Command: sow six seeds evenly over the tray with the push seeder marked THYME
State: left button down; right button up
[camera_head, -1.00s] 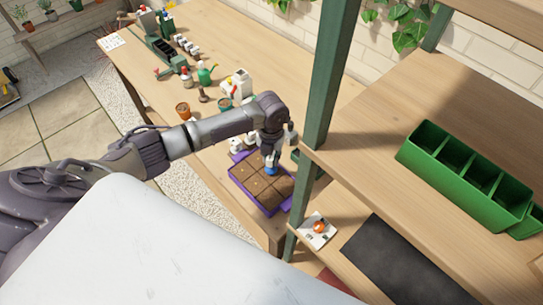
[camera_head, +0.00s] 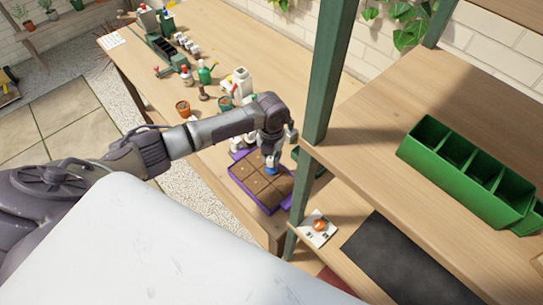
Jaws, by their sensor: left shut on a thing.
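My left gripper (camera_head: 271,152) is shut on a small blue push seeder (camera_head: 271,163) and points down over the tray. The purple seed tray (camera_head: 265,208) lies on the wooden bench and is filled with brown soil marked off in cells. A few tiny pale specks lie on the soil. The seeder's lower end is at or just above the soil near the tray's far right part; I cannot tell if it touches. Its marking is not readable. My right gripper is not in view.
A green post (camera_head: 325,80) and shelf stand close right of the tray. A green compartment box (camera_head: 465,175) sits on the shelf.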

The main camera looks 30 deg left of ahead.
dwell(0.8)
pick_arm(q)
notch_tip(320, 180, up, 3)
jog(key=p, duration=0.3)
jog(key=shift+f, duration=0.1)
jog(key=shift+d, duration=0.1)
